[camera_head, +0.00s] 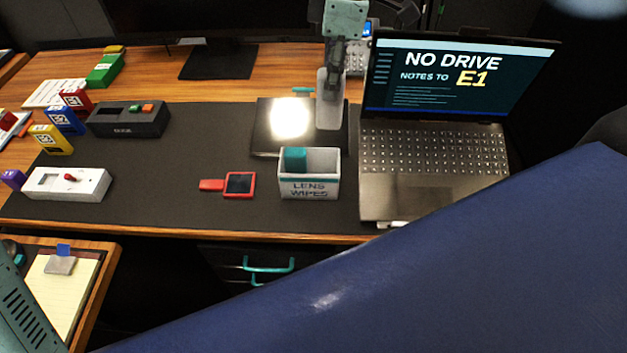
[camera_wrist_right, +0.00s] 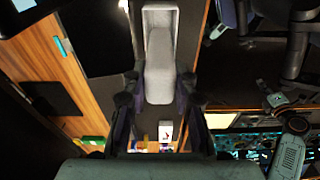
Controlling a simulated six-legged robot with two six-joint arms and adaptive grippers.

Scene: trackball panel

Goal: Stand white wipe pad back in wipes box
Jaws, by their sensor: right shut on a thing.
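The wipes box (camera_head: 308,187) is a small white open box marked "LENS WIPES" on the dark desk mat, left of the laptop. A teal pad (camera_head: 295,160) stands in its left part; the right part looks empty. My right gripper (camera_head: 332,62) is shut on the white wipe pad (camera_head: 330,105), which hangs roughly upright beneath it. In the head view the pad appears just behind and above the box's right side, apart from it. In the right wrist view the white pad (camera_wrist_right: 160,60) lies between the fingers (camera_wrist_right: 160,88).
A dark flat panel (camera_head: 265,140) with a bright glare lies behind the box. The open laptop (camera_head: 435,175) stands close on the right. A red gadget (camera_head: 239,184) lies to the left. A large blue surface fills the lower right. The mat's front middle is mostly clear.

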